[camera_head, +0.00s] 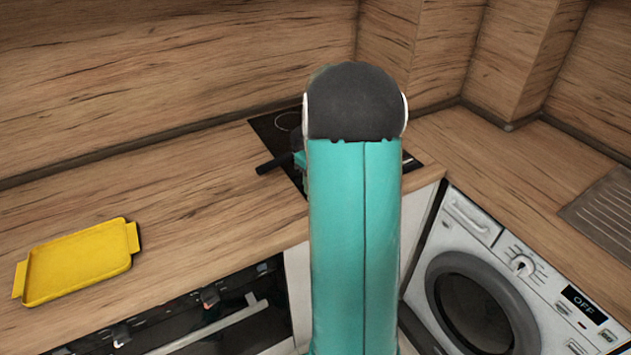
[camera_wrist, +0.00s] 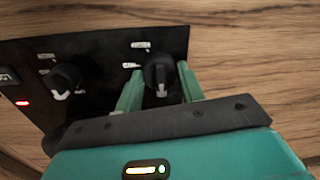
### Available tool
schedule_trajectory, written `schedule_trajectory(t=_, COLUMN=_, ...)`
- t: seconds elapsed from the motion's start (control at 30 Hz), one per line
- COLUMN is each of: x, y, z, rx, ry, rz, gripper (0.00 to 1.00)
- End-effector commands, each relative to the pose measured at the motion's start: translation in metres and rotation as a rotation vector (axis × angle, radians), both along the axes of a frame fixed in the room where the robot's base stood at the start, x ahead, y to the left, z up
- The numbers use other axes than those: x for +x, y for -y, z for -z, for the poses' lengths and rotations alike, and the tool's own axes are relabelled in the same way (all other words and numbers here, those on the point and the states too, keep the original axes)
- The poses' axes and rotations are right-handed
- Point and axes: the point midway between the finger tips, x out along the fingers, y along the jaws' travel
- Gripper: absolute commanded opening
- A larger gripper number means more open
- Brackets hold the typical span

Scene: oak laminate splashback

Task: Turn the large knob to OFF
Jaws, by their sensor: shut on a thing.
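In the wrist view a black panel (camera_wrist: 105,50) carries two round black knobs with small pale labels, too blurred to read. The right knob (camera_wrist: 158,68) sits between the two green fingers of my gripper (camera_wrist: 159,79), which is shut on it. A white mark on this knob points down in the picture. The left knob (camera_wrist: 66,76) stands free, its white mark also pointing down. I cannot tell by size which knob is the large one. In the head view my arm hides the gripper's fingers and both knobs.
A red light (camera_wrist: 22,103) glows at the panel's left. The head view shows a black cooktop (camera_head: 277,127) behind my arm. A yellow tray (camera_head: 80,265) lies on the counter at left. A washing machine (camera_head: 450,225) with a display (camera_head: 584,305) reading OFF stands at right.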

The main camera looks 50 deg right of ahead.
Motion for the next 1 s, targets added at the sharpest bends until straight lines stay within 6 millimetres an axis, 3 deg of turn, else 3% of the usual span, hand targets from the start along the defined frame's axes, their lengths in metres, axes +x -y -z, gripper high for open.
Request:
schedule_trajectory(t=0.43, x=0.001, y=0.0, z=-0.001, rx=-0.001, ry=0.001, rz=-0.015, gripper=0.16)
schedule_trajectory(t=0.47, x=0.0, y=0.0, z=-0.001, rx=-0.001, ry=0.001, rz=-0.015, gripper=0.4)
schedule_trajectory(t=0.57, x=0.0, y=0.0, z=-0.001, rx=-0.001, ry=0.001, rz=-0.014, gripper=0.6)
schedule_trajectory(t=0.87, x=0.0, y=0.0, z=-0.001, rx=0.0, ry=0.001, rz=-0.013, gripper=0.6)
schedule_trajectory(t=1.0, x=0.001, y=0.001, z=-0.012, rx=-0.002, ry=0.003, rz=-0.013, gripper=0.6)
